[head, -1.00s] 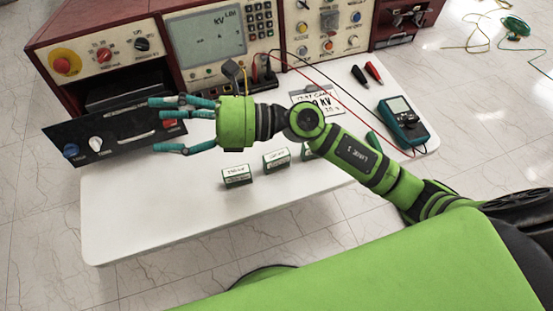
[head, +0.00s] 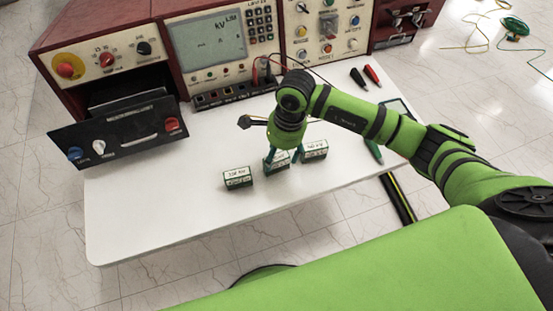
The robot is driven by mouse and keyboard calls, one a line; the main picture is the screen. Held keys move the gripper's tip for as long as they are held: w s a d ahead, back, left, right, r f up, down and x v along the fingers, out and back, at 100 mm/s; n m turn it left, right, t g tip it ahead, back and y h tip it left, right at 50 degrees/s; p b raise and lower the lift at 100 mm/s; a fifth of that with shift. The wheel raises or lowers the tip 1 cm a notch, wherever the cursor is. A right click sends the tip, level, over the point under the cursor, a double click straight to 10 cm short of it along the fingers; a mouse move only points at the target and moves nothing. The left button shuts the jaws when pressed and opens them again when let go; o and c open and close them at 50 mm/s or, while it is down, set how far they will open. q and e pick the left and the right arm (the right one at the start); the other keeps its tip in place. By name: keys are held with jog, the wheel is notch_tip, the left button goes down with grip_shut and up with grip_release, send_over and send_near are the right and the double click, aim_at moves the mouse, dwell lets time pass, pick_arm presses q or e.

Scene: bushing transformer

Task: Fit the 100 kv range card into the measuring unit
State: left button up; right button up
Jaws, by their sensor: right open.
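My right gripper (head: 283,160) points down over the row of small green-and-white cards. Its teal fingers are open around the middle card (head: 276,166); contact cannot be told. The left card (head: 237,179) and right card (head: 315,154) stand on either side. The labels are too small to read surely, so I cannot tell which is the 100 kV card. A black front panel (head: 122,134), probably the measuring unit's, hangs open at the left, below a dark opening (head: 125,97) in the red cabinet. My left gripper is not in view.
The white table (head: 160,215) is clear at front left. The cabinet's display module (head: 214,42) and control module (head: 328,27) stand at the back. Black and red probes (head: 372,73) lie at the right. My right arm hides much of the table's right side.

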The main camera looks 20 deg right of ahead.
aim_at(277, 164)
jog(key=shift+a+f, duration=0.15)
jog(key=shift+f, duration=0.55)
jog(key=shift+a+f, duration=0.1)
jog(key=shift+f, duration=0.55)
jog(key=c, duration=1.3)
jog(key=shift+r, duration=0.1)
